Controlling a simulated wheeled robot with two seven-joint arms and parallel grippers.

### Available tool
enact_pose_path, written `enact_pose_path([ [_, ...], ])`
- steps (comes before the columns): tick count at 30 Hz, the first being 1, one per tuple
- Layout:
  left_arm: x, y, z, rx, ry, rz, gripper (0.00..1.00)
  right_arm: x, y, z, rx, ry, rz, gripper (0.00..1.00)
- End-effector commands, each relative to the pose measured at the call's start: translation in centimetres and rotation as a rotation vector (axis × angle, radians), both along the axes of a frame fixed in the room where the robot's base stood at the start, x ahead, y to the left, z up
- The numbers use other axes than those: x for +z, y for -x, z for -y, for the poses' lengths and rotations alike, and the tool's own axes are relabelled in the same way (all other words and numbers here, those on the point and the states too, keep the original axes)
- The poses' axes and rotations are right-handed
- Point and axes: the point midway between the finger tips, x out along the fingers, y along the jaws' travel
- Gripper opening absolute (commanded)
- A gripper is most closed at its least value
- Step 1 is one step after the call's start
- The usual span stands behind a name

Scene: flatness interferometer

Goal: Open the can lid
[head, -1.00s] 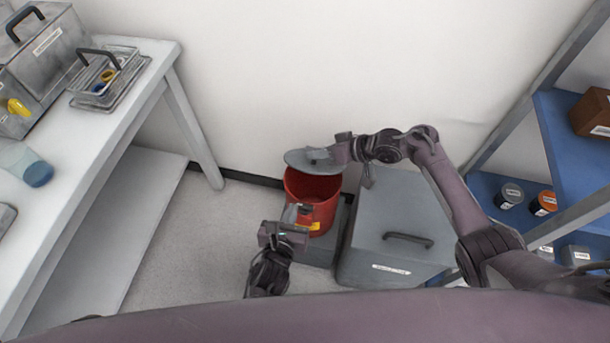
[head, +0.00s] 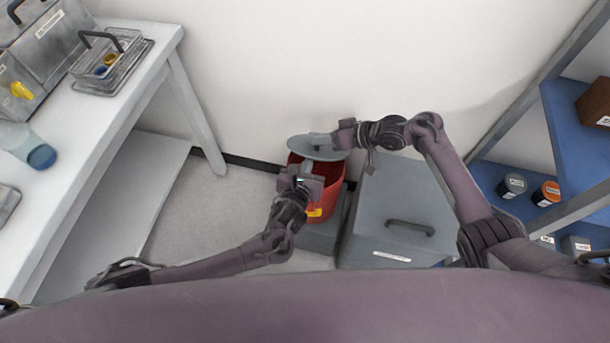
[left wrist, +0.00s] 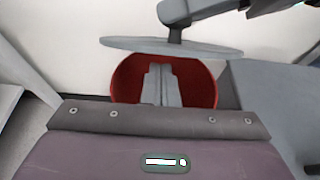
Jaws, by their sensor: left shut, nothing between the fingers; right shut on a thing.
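A red can (head: 331,196) stands on a low grey base (head: 318,240) by the wall. Its round grey lid (head: 300,150) is raised above the can's mouth, and the can's inside shows beneath it. My right gripper (head: 332,142) is shut on the lid's top, at its handle. My left gripper (head: 307,170) is shut and empty over the can's near rim, below the lid. In the left wrist view the lid (left wrist: 140,46) hangs over the can (left wrist: 205,85), and my left gripper's fingers (left wrist: 161,75) point into the opening.
A grey box (head: 395,215) with a handle stands right of the can. A white bench (head: 110,125) with a wire basket (head: 110,75) and a beaker (head: 25,145) is at left. Blue shelves (head: 560,130) with small jars are at right. Floor left of the can is clear.

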Motion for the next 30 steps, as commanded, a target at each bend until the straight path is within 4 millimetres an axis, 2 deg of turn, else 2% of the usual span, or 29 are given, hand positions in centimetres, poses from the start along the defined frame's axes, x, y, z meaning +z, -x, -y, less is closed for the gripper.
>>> enact_pose_path([
  [4, 0.7, -0.4, 0.2, -0.001, 0.0, 0.0, 0.0, 0.1, -0.1, 0.0, -0.002, -0.001, 0.003, 0.0],
  [14, 0.8, -0.4, 0.2, -0.001, 0.0, 0.0, 0.0, 0.1, -0.1, 0.0, -0.002, -0.001, 0.003, 0.0],
  [20, 2.4, -1.5, 0.5, -0.001, 0.002, 0.006, 0.0, 0.0, -0.1, 0.0, -0.001, -0.001, 0.001, 0.0],
  [27, 2.8, -1.7, 0.6, 0.001, 0.008, 0.011, 0.0, -0.2, 0.2, -0.1, 0.004, 0.001, -0.005, 0.0],
  [28, 2.8, -1.7, 0.6, 0.001, 0.008, 0.012, 0.0, -0.3, 0.3, -0.1, 0.004, 0.001, -0.005, 0.32],
  [30, 2.8, -1.7, 0.6, 0.001, 0.008, 0.012, 0.0, -0.3, 0.3, -0.1, 0.005, 0.001, -0.006, 0.41],
])
